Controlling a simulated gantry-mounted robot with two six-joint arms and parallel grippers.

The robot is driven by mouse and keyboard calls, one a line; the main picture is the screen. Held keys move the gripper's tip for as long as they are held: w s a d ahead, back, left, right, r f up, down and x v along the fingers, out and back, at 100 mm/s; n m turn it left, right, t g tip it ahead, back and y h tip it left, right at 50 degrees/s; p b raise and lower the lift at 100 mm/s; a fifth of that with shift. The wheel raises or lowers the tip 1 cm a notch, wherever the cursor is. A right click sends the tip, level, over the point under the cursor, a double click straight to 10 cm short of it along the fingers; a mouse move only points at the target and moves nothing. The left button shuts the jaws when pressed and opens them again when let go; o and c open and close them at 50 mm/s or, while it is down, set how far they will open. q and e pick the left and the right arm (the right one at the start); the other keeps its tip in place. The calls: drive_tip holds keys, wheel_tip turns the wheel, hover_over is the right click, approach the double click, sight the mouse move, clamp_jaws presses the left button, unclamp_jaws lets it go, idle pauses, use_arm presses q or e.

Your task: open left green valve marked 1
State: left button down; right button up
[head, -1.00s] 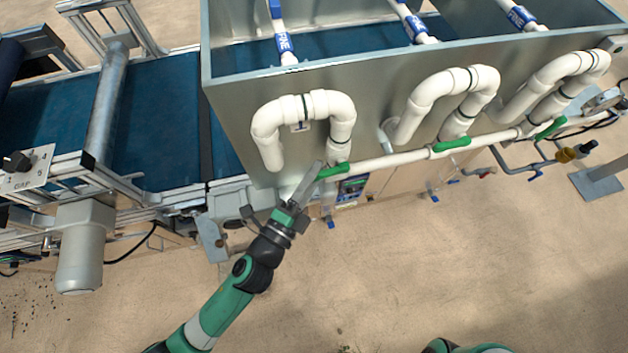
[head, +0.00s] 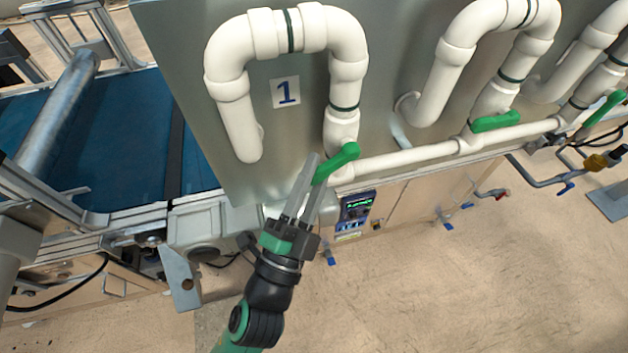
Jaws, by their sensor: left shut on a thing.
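The left green valve handle (head: 340,161) sits on the white pipe below the loop beside the label marked 1 (head: 286,93). The handle slants, with its upper end to the right and its lower end between my fingers. My left gripper (head: 312,182) is shut on this handle, reaching up from below. Its fingers hide part of the handle's lower end. My right gripper is not in view.
The second green valve (head: 495,121) and a third green valve (head: 606,108) stand to the right along the white horizontal pipe (head: 410,157). A small control box (head: 356,208) is mounted just below the pipe. A blue conveyor belt (head: 110,130) lies at left. Open floor is at lower right.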

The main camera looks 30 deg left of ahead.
use_arm(q)
drive_tip(key=c, duration=0.6)
unclamp_jaws()
drive_tip(key=b+v, duration=0.3)
drive_tip(key=v, duration=0.8)
drive_tip(key=shift+s, duration=0.3)
